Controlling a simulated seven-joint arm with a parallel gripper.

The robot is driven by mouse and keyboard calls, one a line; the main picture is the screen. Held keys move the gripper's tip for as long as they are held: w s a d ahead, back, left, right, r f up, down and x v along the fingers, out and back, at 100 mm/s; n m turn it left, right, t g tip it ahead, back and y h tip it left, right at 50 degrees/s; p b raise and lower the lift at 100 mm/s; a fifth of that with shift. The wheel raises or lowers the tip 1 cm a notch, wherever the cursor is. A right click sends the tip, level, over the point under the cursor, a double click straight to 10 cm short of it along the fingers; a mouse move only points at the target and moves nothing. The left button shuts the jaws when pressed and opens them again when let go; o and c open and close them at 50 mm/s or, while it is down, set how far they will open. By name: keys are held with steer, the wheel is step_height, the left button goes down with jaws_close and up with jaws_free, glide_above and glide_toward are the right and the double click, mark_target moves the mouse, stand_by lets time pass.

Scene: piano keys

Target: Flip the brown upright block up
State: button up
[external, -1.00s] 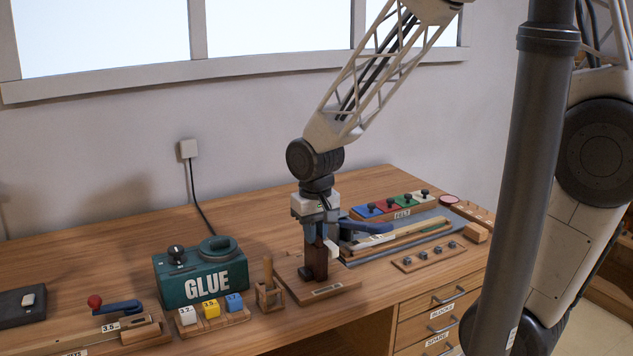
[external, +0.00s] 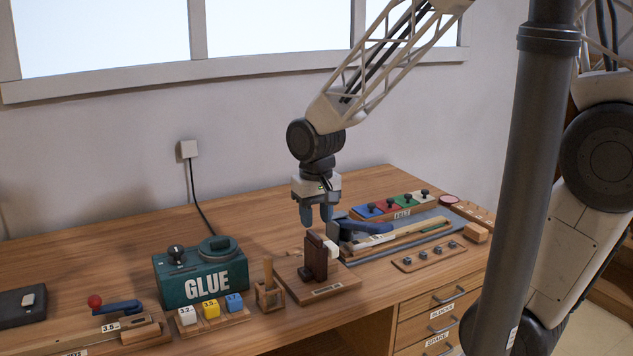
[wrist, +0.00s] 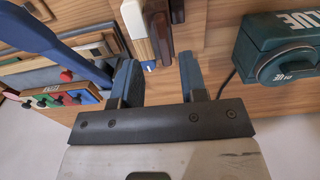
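The brown upright block (external: 317,262) stands on a wooden base board (external: 345,280) in the middle of the desk. A small white piece (external: 334,247) sits against its right side. My gripper (external: 317,221) hangs above the block with its fingers apart and nothing between them. In the wrist view the two blue fingers (wrist: 160,76) are spread. The brown block (wrist: 159,28) shows past the fingertips there, with the white piece (wrist: 135,22) beside it. The block's lower part is partly hidden in that view.
A blue lever (external: 368,227) and long wooden strips lie close right of the block. A green GLUE box (external: 200,275) and a small wooden holder (external: 269,293) stand to the left. Numbered coloured blocks (external: 211,308) sit in front of the box. The desk behind is clear.

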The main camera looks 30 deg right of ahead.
steer(key=shift+r, duration=1.9)
steer(key=shift+d, duration=0.1)
steer(key=s+d+r+t, duration=0.2)
steer(key=s+d+r, duration=1)
steer(key=s+d, duration=0.2)
steer(key=shift+s+d+r+t, duration=0.2)
steer(key=shift+d+r+t, duration=0.1)
steer(key=shift+d+r, duration=0.05)
